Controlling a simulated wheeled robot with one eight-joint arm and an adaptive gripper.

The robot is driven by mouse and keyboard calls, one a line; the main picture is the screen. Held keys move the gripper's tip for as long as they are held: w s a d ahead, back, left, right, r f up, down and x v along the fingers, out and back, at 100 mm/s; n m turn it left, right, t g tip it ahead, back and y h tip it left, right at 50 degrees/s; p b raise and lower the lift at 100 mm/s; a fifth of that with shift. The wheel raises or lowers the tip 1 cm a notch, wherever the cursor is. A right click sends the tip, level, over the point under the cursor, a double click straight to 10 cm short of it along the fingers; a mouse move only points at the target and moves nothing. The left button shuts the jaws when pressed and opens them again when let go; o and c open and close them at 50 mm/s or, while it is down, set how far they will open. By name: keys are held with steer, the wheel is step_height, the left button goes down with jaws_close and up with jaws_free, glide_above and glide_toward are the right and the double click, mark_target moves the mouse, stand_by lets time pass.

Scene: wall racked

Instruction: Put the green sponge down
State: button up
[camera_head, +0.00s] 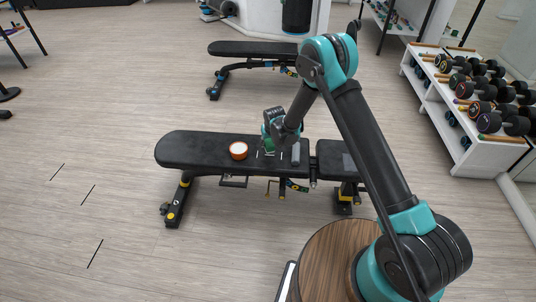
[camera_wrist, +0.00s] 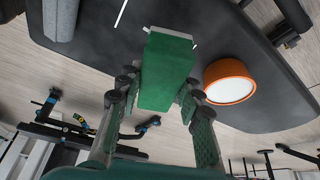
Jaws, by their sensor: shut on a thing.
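The green sponge (camera_wrist: 166,72) is a block standing out between the two fingers of my gripper (camera_wrist: 160,92) in the wrist view. The gripper is shut on it. In the head view my gripper (camera_head: 270,147) is low over the black bench (camera_head: 200,147), and only a little green of the sponge shows there. I cannot tell whether the sponge touches the bench pad. The bench pad (camera_wrist: 260,40) fills much of the wrist view behind the sponge.
An orange-rimmed round tub with a white top (camera_head: 238,150) stands on the bench left of my gripper. A grey cylinder (camera_head: 295,154) lies right of it. Thin white marks lie on the pad between them. Dumbbell racks (camera_head: 480,150) stand at the right; a second bench (camera_head: 250,48) is behind.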

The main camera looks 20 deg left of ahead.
mark_target(270, 146)
steer(key=shift+f, duration=3.9)
steer(key=shift+f, duration=0.1)
steer(key=o, duration=1.1)
steer(key=v, duration=1.2)
